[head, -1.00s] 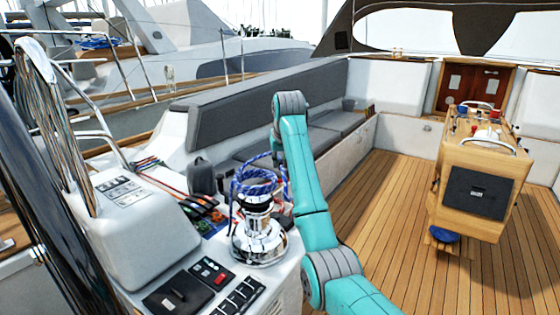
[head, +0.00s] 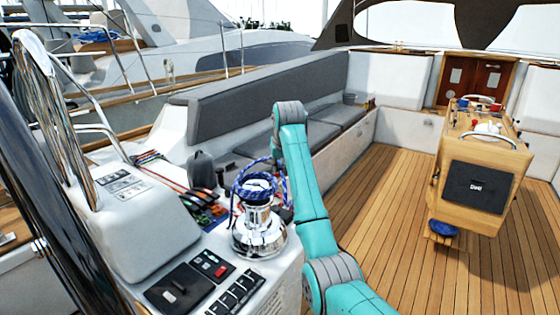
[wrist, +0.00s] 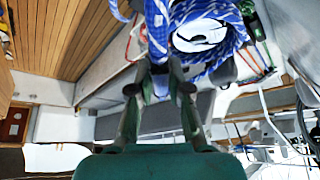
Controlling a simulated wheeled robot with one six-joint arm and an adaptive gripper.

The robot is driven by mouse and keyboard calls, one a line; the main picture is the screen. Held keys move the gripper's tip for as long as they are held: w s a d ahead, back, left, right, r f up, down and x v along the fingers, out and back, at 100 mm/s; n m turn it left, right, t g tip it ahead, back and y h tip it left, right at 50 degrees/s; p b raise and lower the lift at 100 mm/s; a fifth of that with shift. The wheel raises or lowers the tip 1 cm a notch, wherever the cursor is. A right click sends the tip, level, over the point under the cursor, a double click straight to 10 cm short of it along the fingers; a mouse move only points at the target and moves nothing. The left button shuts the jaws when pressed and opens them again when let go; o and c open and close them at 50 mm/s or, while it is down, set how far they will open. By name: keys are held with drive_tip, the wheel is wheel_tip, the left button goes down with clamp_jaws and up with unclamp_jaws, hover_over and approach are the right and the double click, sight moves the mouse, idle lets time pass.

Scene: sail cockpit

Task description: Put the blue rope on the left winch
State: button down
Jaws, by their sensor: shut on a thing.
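The blue rope (head: 243,184), a blue and white coil, circles the top of the chrome left winch (head: 259,238) in the head view. In the wrist view the rope (wrist: 157,32) loops around the pale round winch top (wrist: 203,33), which shows inside the coil. My gripper (wrist: 160,78) is shut on a strand of the rope at the coil's side, beside the winch. In the head view my arm hides the gripper. Whether the coil rests fully on the winch or is still held up by the gripper I cannot tell.
A white console with black switch panels (head: 234,291) stands in front of the winch. A grey bench (head: 255,95) runs behind. A wooden table (head: 478,184) stands right, with open teak floor between.

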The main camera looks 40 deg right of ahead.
drive_tip(key=shift+f, duration=0.4)
drive_tip(key=shift+f, duration=2.9)
wheel_tip(320, 180, down, 8)
drive_tip(key=shift+f, duration=0.35)
